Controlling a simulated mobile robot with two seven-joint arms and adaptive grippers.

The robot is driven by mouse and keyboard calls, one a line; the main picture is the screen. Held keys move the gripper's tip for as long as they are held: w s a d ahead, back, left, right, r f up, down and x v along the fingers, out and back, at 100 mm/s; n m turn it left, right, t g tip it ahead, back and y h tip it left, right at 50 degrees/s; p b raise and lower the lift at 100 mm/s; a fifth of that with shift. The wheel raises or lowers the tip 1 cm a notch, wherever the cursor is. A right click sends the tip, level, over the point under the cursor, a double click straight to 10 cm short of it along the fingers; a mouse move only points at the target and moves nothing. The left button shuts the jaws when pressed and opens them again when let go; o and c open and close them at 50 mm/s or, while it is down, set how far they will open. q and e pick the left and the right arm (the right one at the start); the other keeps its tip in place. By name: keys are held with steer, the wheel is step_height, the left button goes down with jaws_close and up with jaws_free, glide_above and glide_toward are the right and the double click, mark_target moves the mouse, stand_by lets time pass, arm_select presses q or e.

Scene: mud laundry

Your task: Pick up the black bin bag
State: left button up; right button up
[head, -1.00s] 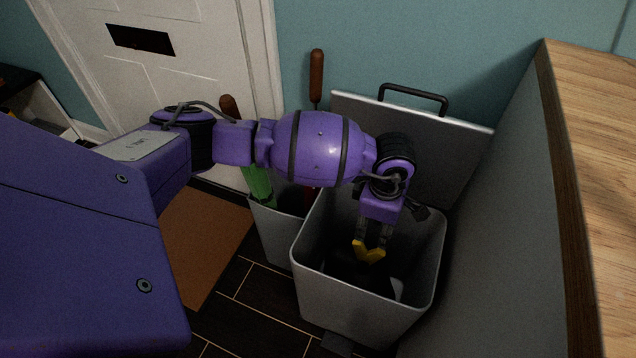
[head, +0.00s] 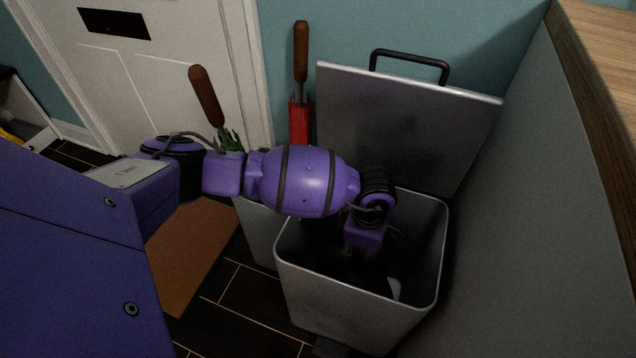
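The grey bin (head: 345,308) stands open on the floor, its lid (head: 405,125) tilted up behind it. My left gripper (head: 358,256) reaches down inside the bin. Its fingertips are lost in the dark, so I cannot tell whether they are open or shut. Dark shapes fill the bin around and below the gripper. The black bin bag cannot be told clearly from the shadow there. A small pale patch (head: 395,288) shows at the bin's right inside. My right gripper is not in view.
A second grey container behind the bin holds a red umbrella (head: 300,122) and a green one, with brown handles. A cabinet with a wooden top (head: 600,50) stands close on the right. A white door (head: 170,70) and brown mat (head: 195,255) are at left.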

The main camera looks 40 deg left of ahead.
arm_select(q)
steer(key=shift+w+f, duration=0.1)
steer(key=shift+f, duration=0.2)
steer(key=shift+r, duration=0.1)
jaws_close()
steer(key=shift+w+d+r, duration=0.1)
